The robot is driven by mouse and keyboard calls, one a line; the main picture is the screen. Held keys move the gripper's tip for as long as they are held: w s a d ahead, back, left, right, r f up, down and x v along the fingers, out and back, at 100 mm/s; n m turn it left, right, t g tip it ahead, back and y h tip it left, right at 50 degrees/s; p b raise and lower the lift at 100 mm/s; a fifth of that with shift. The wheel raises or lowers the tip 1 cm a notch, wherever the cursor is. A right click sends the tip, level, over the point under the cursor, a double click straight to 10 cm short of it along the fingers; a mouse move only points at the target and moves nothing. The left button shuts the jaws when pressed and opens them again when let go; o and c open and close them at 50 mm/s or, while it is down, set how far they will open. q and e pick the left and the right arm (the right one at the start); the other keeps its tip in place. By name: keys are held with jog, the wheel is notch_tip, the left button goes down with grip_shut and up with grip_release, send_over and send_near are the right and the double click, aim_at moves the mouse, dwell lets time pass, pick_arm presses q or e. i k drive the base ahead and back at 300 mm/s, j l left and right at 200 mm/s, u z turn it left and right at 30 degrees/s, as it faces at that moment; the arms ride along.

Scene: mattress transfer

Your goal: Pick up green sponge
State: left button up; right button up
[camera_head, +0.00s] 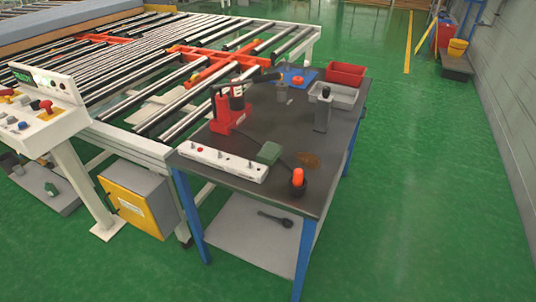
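The green sponge (268,153) lies on the dark top of a work table (340,140) with blue legs. It is a small green block near the table's front, just behind the right end of a white power strip (222,164). A dark cable or rod runs close by on its right. Neither of my grippers shows in the head view.
A red tool (228,112) stands behind the sponge; a black holder with an orange top (298,183) is to its right. Red (346,75) and grey bins stand at the table's back. A roller conveyor (150,75) and control panel (40,105) are left. Green floor right is clear.

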aim_at(268, 155)
jog(key=i+l+z, duration=0.1)
jog(key=i, duration=0.3)
jog(key=i+l+z, duration=0.1)
jog(key=i, duration=0.35)
jog(key=k+l, duration=0.05)
jog(key=l, duration=0.05)
